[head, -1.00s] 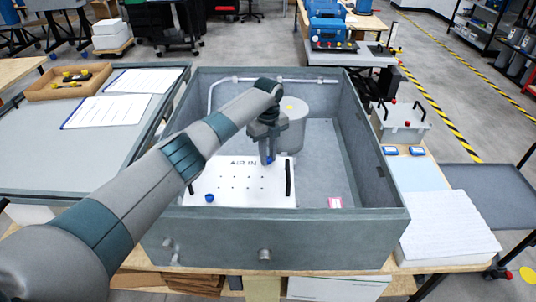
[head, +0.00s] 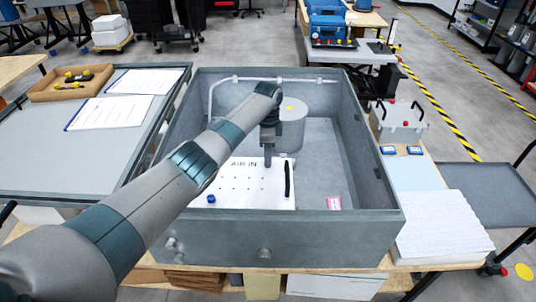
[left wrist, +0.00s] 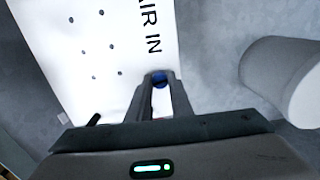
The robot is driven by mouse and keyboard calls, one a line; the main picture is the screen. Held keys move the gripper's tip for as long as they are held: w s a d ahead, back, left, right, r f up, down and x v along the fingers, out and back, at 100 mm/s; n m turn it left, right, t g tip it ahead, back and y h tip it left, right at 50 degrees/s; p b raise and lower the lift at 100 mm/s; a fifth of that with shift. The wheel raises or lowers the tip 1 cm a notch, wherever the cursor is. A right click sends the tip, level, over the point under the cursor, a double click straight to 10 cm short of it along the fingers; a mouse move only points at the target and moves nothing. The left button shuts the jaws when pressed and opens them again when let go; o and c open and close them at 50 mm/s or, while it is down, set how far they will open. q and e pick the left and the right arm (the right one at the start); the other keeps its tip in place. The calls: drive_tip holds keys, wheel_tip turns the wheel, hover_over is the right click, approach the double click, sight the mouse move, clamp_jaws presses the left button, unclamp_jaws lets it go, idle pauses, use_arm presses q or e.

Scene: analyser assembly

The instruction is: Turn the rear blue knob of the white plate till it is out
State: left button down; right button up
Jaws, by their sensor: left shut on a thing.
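The white plate (head: 232,190) with "AIR IN" lettering lies inside the grey open box, with a black handle on its right side. The rear blue knob (left wrist: 159,79) sits between the fingertips of my left gripper (left wrist: 160,88) in the left wrist view, near the lettering. The gripper is shut on it. In the head view the left gripper (head: 267,160) points down at the plate's rear edge and hides the knob. The front blue knob (head: 211,199) is at the plate's front left. My right gripper is not in view.
The grey box (head: 290,225) has high walls around the plate. A grey cylinder (head: 290,130) stands close behind the gripper and also shows in the left wrist view (left wrist: 265,75). A pink label (head: 333,203) lies on the box floor, which is otherwise clear at right.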

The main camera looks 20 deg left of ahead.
use_arm(q)
drive_tip(key=n, duration=0.2)
drive_tip(key=shift+n, duration=0.4)
drive_tip(key=n, duration=0.3)
drive_tip(key=shift+n, duration=0.3)
drive_tip(key=n, duration=1)
drive_tip(key=shift+f, duration=0.1)
drive_tip(key=n, duration=0.3)
drive_tip(key=shift+n, duration=0.3)
drive_tip(key=n, duration=0.6)
drive_tip(key=shift+s, duration=0.1)
drive_tip(key=n, duration=0.6)
drive_tip(key=shift+d+n, duration=0.1)
drive_tip(key=shift+n, duration=0.2)
drive_tip(key=n, duration=0.7)
drive_tip(key=shift+f, duration=0.1)
drive_tip(key=n, duration=0.5)
drive_tip(key=shift+f+n, duration=0.1)
drive_tip(key=shift+n, duration=0.2)
drive_tip(key=n+b, duration=0.2)
drive_tip(key=n, duration=0.4)
